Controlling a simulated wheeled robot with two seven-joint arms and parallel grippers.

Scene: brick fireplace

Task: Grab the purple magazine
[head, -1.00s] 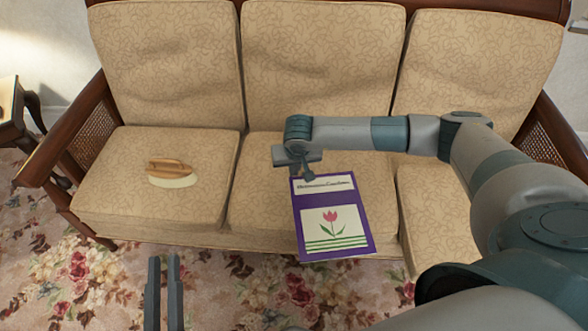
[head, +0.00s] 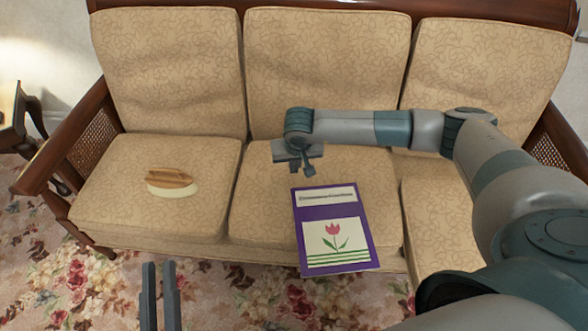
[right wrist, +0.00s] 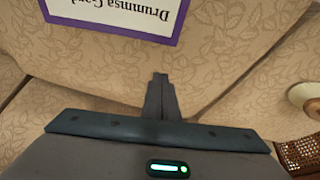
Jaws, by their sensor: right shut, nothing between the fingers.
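The purple magazine (head: 363,247), with a white title strip and a pink tulip picture, lies on the sofa's middle cushion, its near end at the front edge. In the right wrist view its purple-bordered title corner (right wrist: 107,34) shows upside down at the top. My right gripper (head: 309,171) is shut and empty just beyond the magazine's far edge, apart from it. Its closed fingertips (right wrist: 160,76) point toward the magazine over bare cushion in the wrist view. My left gripper (head: 160,265) is open and empty, low at the left over the carpet. Its contact with anything is not seen.
The beige sofa (head: 110,185) has wooden arms and tall back cushions. A hot-dog-like item (head: 170,177) on a pale plate (head: 172,191) lies on the left cushion. A small wooden table (head: 12,125) stands at far left. The floral carpet (head: 225,290) is open in front.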

